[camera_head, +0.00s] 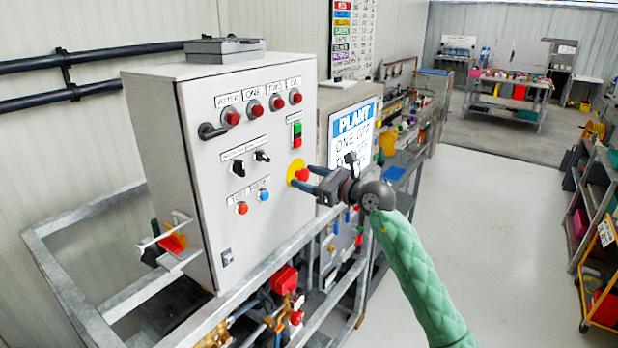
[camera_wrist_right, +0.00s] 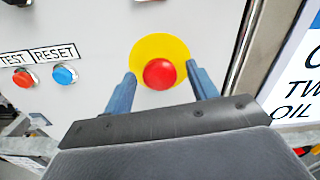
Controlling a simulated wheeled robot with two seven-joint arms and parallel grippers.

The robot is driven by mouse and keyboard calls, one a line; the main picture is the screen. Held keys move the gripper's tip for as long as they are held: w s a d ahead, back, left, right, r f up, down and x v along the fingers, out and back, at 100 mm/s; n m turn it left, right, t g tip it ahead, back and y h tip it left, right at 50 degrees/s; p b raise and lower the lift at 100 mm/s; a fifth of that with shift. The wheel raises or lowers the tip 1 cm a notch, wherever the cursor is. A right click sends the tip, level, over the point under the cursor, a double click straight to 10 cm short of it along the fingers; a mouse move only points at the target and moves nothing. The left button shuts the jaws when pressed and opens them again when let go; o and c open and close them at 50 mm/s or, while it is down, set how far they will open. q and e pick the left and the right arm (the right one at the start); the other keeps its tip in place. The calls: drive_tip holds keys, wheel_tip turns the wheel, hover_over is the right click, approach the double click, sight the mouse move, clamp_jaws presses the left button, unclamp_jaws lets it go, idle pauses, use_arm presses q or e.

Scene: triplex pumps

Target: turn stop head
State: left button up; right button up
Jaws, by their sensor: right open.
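The stop head is a red mushroom button (camera_head: 302,174) on a yellow round plate, on the front of a grey control cabinet (camera_head: 205,225). It also shows in the right wrist view as a red button (camera_wrist_right: 159,74) on a yellow disc (camera_wrist_right: 160,50). My right gripper (camera_head: 305,178) is open, its blue fingers pointing at the panel, one on either side of the red button. In the right wrist view the fingers (camera_wrist_right: 162,90) flank the button with gaps, and I see no contact. My left gripper is not in view.
Red lamps (camera_head: 254,109), a black handle (camera_head: 211,131), selector switches (camera_head: 238,168) and red and blue buttons (camera_head: 263,195) sit on the same panel. A metal frame (camera_head: 75,290) surrounds the cabinet. A second panel with a sign (camera_head: 355,135) stands close on the right.

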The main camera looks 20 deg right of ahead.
drive_tip(key=c, duration=1)
drive_tip(key=shift+m, duration=0.4)
drive_tip(key=m+p, duration=0.2)
drive_tip(key=m, duration=0.2)
drive_tip(key=shift+m+p, duration=0.3)
drive_tip(key=shift+p, duration=0.1)
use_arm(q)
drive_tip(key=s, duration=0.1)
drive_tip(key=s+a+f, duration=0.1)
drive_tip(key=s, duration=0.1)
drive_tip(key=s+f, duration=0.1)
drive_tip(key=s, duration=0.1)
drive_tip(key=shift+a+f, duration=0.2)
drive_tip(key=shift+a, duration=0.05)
use_arm(e)
drive_tip(key=o, duration=1)
